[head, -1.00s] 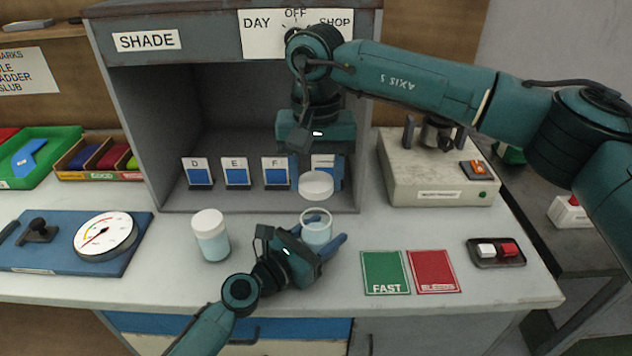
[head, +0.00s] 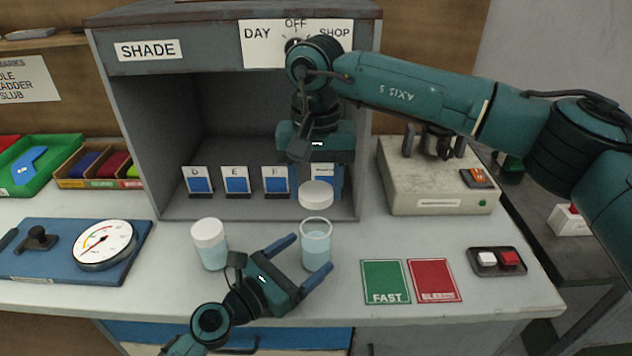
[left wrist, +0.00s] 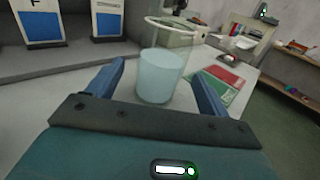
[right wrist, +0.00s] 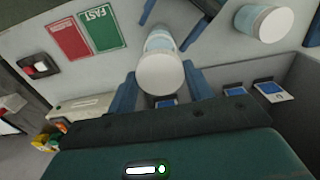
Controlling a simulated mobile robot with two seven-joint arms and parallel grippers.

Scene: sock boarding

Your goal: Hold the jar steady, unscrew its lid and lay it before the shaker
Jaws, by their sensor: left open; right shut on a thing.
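The open jar (head: 316,246) is clear, with pale blue liquid, and stands upright on the bench. My left gripper (head: 313,254) is open, its blue fingers on either side of the jar near their tips; the left wrist view also shows the jar (left wrist: 160,78) between the fingers. My right gripper (head: 316,182) is shut on the white lid (head: 316,196) and holds it above the jar, clear of its rim. The lid (right wrist: 161,74) fills the gap between the fingers in the right wrist view. The shaker (head: 437,190), a beige box with a clamp, stands at the right.
A second jar (head: 211,250) with a white lid stands left of my left gripper. Green and red cards (head: 410,282) lie right of the jar, and a button box (head: 497,261) beyond them. Shade cards (head: 236,182) stand inside the cabinet. Bare bench lies before the shaker.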

